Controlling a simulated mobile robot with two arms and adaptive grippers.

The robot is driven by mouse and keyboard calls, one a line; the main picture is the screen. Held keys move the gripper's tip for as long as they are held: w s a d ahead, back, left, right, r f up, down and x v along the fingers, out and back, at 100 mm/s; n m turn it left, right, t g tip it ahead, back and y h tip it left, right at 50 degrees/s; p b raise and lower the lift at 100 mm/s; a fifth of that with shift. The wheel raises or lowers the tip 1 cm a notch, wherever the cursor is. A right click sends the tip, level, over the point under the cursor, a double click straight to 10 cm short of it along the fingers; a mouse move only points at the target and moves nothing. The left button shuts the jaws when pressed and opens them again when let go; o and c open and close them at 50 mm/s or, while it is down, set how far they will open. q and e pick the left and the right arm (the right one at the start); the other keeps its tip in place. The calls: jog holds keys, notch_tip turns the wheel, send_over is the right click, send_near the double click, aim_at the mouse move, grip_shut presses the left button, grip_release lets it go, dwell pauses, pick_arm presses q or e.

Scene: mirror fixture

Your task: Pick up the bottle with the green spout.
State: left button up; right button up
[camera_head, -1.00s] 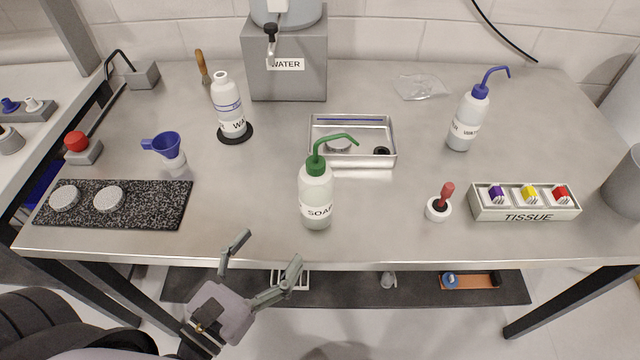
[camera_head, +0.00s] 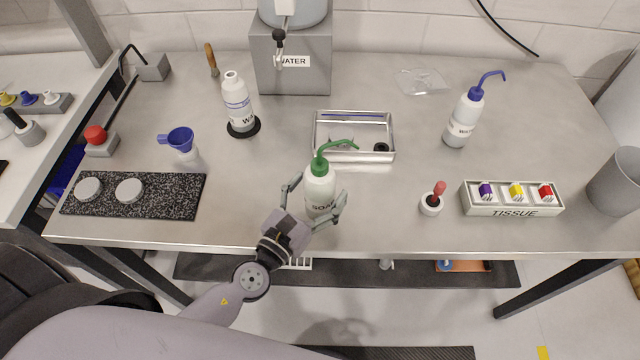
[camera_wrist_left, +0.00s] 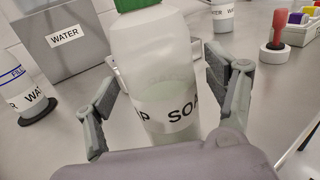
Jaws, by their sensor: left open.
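The bottle with the green spout (camera_head: 320,187) stands upright near the front middle of the table. It is white with a SOAP label, and its spout points right. In the left wrist view the bottle (camera_wrist_left: 160,65) fills the middle, with only the base of its green cap showing at the top edge. My left gripper (camera_head: 315,195) is open, with one finger on each side of the bottle. In the left wrist view, the fingers of this gripper (camera_wrist_left: 165,90) show gaps to the bottle's sides. My right gripper is not in view.
A metal tray (camera_head: 386,158) lies just behind the bottle. A white bottle (camera_head: 237,100) stands behind left, a blue-spouted bottle (camera_head: 463,120) behind right. The table between is clear.

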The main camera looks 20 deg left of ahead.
pick_arm(q)
jog(key=shift+w+d, duration=0.15)
jog(key=shift+w, duration=0.2)
jog(key=shift+s, duration=0.1)
jog(key=shift+c, duration=0.3)
jog(key=c, duration=0.8)
jog(key=shift+c, duration=0.2)
